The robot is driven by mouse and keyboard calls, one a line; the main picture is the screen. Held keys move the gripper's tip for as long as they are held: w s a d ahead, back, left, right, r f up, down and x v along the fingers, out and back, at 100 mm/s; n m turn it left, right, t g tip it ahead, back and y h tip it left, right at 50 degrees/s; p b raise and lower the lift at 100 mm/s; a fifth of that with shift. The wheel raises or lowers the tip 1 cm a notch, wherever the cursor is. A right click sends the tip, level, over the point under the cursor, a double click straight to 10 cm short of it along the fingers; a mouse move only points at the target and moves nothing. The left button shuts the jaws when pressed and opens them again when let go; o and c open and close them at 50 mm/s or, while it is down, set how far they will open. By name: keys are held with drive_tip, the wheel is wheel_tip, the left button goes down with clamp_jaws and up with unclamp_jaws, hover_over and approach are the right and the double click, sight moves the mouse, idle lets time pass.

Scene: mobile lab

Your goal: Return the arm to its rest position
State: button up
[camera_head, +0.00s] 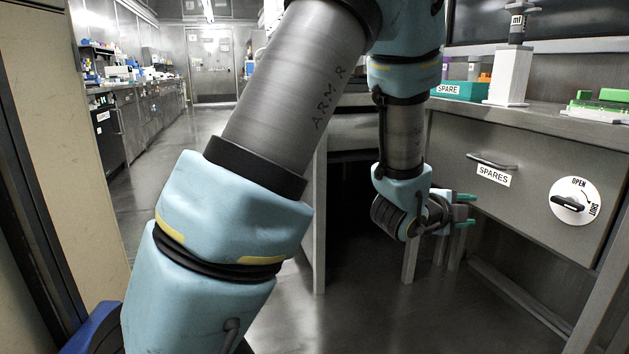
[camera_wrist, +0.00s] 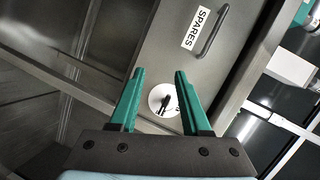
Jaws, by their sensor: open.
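My arm crosses the head view, with blue-padded joints and a grey link. My gripper (camera_head: 465,210) hangs low in front of the workbench, left of a white round dial (camera_head: 575,201) with a black handle. Its two green fingers point right. In the wrist view my gripper (camera_wrist: 158,88) is open, its fingers apart with nothing between them. The white dial (camera_wrist: 163,99) shows beyond the fingers, apart from them.
A drawer front (camera_head: 530,190) labelled SPARES has a bar handle (camera_head: 492,161) and appears closed. On the counter stand a green box (camera_head: 459,91) labelled SPARE and a white stand (camera_head: 509,77). Open floor (camera_head: 190,190) lies at left, towards a far door (camera_head: 213,65).

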drive_tip(key=w+a+f+n+y, duration=0.25)
drive_tip(key=a+n+y, duration=0.35)
drive_tip(key=a, duration=0.6)
drive_tip(key=w+a+f+n+y, duration=0.2)
drive_tip(key=w+a+n+y, duration=0.15)
drive_tip(key=a+n, duration=0.65)
drive_tip(key=s+a+n+g+y+p, duration=0.1)
drive_tip(key=s+a+n+g+y, duration=0.15)
drive_tip(key=s+a+n, duration=0.5)
drive_tip(key=s+a+n+g+y, duration=0.15)
drive_tip(key=s+a+g, duration=0.25)
drive_tip(key=a, duration=0.7)
wheel_tip(320, 180, up, 38)
drive_tip(key=p, duration=3.8)
drive_tip(key=shift+s+h, duration=0.2)
drive_tip(key=shift+h, duration=0.25)
drive_tip(key=shift+d, duration=0.1)
